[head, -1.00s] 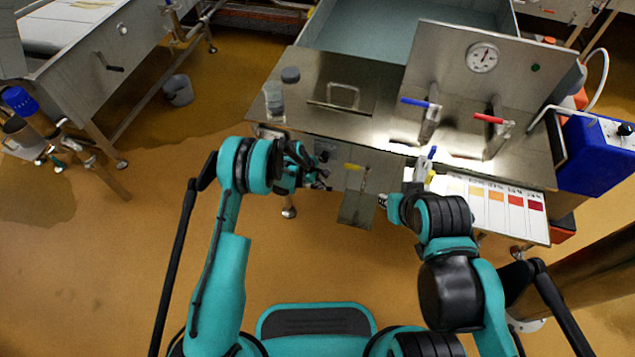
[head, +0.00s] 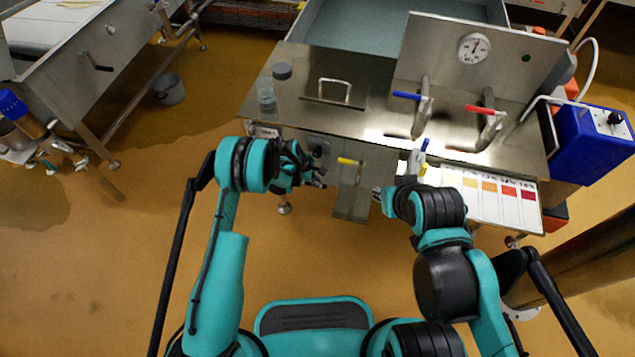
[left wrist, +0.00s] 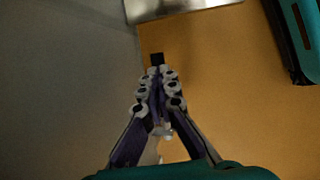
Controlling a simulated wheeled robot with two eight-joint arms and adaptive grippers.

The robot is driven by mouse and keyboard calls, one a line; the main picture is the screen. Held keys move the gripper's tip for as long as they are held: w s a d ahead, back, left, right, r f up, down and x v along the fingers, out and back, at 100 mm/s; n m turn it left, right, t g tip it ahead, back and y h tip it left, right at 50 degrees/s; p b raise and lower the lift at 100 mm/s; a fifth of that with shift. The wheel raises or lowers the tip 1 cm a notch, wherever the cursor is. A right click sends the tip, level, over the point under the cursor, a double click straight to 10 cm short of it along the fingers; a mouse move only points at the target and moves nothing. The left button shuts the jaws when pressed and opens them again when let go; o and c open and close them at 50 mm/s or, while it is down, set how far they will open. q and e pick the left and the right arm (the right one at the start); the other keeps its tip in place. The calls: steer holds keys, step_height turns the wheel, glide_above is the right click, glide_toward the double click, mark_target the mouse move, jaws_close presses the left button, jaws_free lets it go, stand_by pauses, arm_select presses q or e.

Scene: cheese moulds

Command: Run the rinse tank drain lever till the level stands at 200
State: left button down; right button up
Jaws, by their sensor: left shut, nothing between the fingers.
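The steel tank bench (head: 290,75) has a yellow-handled lever (head: 348,161) on its front, probably the drain lever. A round dial (head: 474,48) is on the upright panel; its numbers are too small to read. My left gripper (head: 318,180) is shut and empty, in front of the bench, left of and a little below the yellow handle, apparently apart from it. In the left wrist view its fingers (left wrist: 157,62) meet below a steel edge (left wrist: 185,6). My right gripper (head: 380,194) is right of the lever; its fingers are too small to judge.
Blue (head: 407,96) and red (head: 480,109) handled levers stand on the bench top. A clear jar (head: 266,95) is at its left. A colour chart (head: 521,213) hangs at the front right, with a blue box (head: 592,145) beyond.

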arm_select(q)
steer(key=v, duration=1.2)
stand_by(0.7)
steer(key=s+a+r+m+t+y, duration=0.1)
steer(key=s+a+r+m, duration=0.15)
steer(key=r, duration=0.55)
steer(key=s+a+r+m+t, duration=0.1)
steer(key=s+a+r+m, duration=0.2)
steer(key=r, duration=0.4)
steer(key=s+a+r+m+t+y, duration=0.1)
steer(key=s+a+r, duration=0.25)
steer(key=r, duration=0.45)
steer(key=s+a+r+m+t+y, duration=0.1)
steer(key=s+a+m, duration=0.3)
steer(key=s, duration=0.5)
steer(key=s+a+r+m+t+y, duration=0.1)
steer(key=s+a+r+m, duration=0.3)
steer(key=s, duration=0.5)
steer(key=shift+a+t, duration=0.25)
steer(key=shift+t, duration=0.35)
